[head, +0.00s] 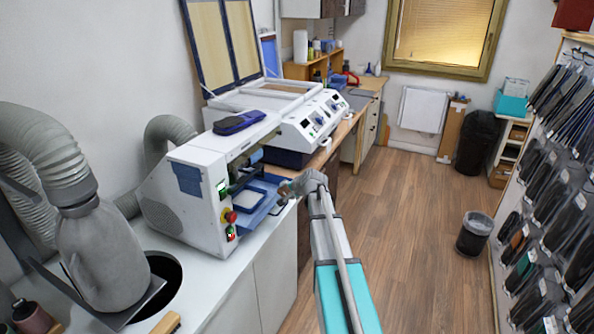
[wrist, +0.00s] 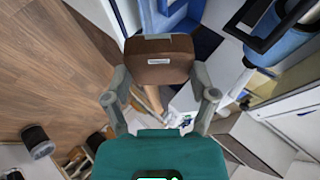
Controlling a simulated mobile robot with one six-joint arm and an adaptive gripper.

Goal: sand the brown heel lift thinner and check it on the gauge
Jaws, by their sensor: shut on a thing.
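The brown heel lift (wrist: 158,62) fills the upper middle of the wrist view, with a small white label on its face. My gripper (wrist: 160,80) is shut on it, one finger on each side. I cannot pick out the gauge or tell for sure which machine sands.
A grey hose with a hood (head: 90,240) stands over a dark round opening in the white bench at left. A second white machine (head: 312,120) with an open lid stands farther back.

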